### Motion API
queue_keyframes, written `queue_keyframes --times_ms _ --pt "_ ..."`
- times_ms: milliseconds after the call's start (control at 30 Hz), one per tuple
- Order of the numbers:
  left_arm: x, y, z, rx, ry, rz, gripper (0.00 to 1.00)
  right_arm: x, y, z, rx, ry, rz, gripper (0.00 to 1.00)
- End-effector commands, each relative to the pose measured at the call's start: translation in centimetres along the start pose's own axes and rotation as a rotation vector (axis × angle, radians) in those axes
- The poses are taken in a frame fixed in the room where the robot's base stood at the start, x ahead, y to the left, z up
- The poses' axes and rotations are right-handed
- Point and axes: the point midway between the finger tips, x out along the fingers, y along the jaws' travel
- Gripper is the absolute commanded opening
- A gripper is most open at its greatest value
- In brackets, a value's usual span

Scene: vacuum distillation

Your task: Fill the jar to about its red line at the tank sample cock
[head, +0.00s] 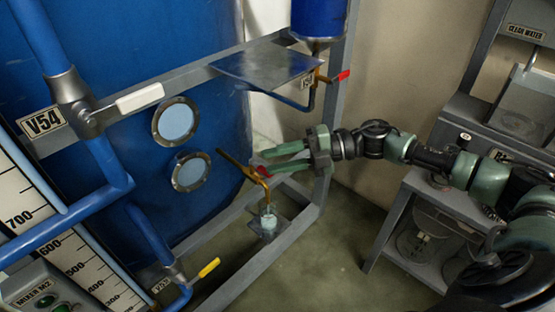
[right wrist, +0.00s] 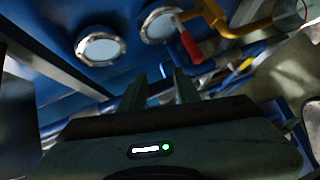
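The small clear jar (head: 268,222) stands upright on a small grey shelf (head: 283,229), below the outlet of the brass sample cock (head: 266,192). It looks pale bluish inside; its red line and any level are too small to tell. The cock's red handle (head: 262,171) is beside my right gripper's fingertips (head: 263,161). In the right wrist view the red handle (right wrist: 190,46) lies just beyond the fingertips (right wrist: 171,72), which are apart with nothing between them. Whether a finger touches the handle, I cannot tell. My left gripper is out of view.
The blue tank (head: 210,110) with two round sight glasses stands behind the cock. A grey frame rail (head: 200,75) and a flat plate (head: 265,63) are above. A yellow-handled valve (head: 209,268) is at lower left. Floor (head: 310,270) is clear right of the frame.

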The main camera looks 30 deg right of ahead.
Motion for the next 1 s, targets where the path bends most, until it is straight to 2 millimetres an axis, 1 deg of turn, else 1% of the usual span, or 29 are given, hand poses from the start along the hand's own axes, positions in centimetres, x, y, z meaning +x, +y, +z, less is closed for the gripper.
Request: queue_keyframes --times_ms 33,100,267,300,367,400,467,533,567,600,667,700,767,800,867,900,967,1000 --pt "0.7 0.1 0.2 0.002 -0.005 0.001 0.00 0.2 -0.7 0.1 0.001 0.000 -0.001 0.32" --pt "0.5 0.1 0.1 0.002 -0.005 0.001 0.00 0.2 -0.7 0.1 0.002 0.000 -0.001 0.32" --pt "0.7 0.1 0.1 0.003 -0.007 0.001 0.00 0.2 -0.9 0.1 0.001 0.000 -0.002 0.32" --pt "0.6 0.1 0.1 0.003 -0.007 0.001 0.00 0.2 -0.9 0.1 0.001 0.000 -0.002 0.21" --pt "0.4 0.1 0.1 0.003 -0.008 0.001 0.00 0.1 -0.6 0.1 0.001 0.000 -0.002 0.04" --pt "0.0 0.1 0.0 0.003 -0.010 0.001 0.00 0.1 -0.2 0.0 0.001 0.000 -0.002 0.00" --pt "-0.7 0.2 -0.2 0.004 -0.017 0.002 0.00 -0.2 0.7 -0.1 0.001 0.000 -0.002 0.00" --pt "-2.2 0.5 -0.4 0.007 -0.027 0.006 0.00 -0.5 2.4 -0.4 0.001 0.000 -0.002 0.00" --pt "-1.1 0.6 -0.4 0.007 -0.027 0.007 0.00 -0.5 0.7 -0.7 0.117 0.004 0.016 0.00" --pt "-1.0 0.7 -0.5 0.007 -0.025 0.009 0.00 -0.8 0.1 -1.0 0.267 0.009 0.044 0.00" --pt "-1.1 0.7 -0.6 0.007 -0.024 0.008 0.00 -1.4 -0.3 -1.5 0.514 0.018 0.093 0.00" --pt "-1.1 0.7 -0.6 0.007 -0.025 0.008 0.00 -1.9 -0.6 -1.8 0.692 0.027 0.129 0.00" --pt "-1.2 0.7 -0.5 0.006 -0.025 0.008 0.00 -2.7 -1.1 -1.9 0.971 0.042 0.186 0.00" --pt "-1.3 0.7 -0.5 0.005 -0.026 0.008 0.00 -3.4 -1.6 -2.0 1.164 0.054 0.228 0.00" --pt "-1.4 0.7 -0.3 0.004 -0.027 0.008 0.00 -4.4 -2.3 -1.8 1.465 0.077 0.298 0.00" --pt "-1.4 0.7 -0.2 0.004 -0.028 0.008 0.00 -5.2 -2.9 -1.6 1.665 0.097 0.351 0.00" --pt "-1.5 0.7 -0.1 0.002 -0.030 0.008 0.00 -6.5 -3.8 -1.1 1.955 0.133 0.435 0.00" --pt "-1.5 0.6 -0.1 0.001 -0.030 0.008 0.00 -7.3 -4.5 -0.8 2.131 0.160 0.493 0.00"
